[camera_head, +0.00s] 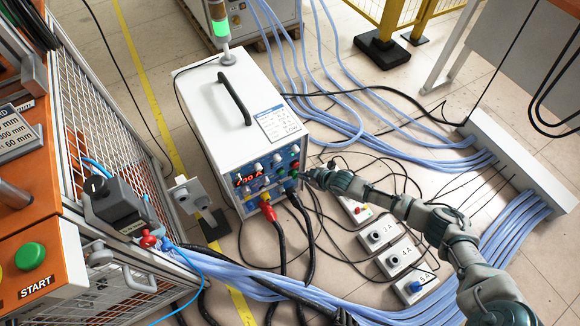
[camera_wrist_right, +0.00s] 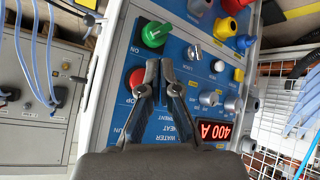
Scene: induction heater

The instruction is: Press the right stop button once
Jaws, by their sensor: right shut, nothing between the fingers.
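The red stop button (camera_wrist_right: 134,79) is on the blue control panel (camera_wrist_right: 183,125) of the white heater cabinet (camera_head: 232,92). In the wrist view it shows left of my right gripper (camera_wrist_right: 160,72), beside part of a label. The gripper is shut and empty, its fingertips at the panel close to the button's right edge; I cannot tell whether they touch it. In the head view the right gripper (camera_head: 309,177) reaches the front panel's right side and hides part of it.
A green knob (camera_wrist_right: 155,34) sits near the red button. An orange console (camera_head: 40,225) with a green START button (camera_head: 30,256) stands left. Blue hoses (camera_head: 440,160) and black cables cross the floor. Grey numbered boxes (camera_head: 380,236) lie under my right arm.

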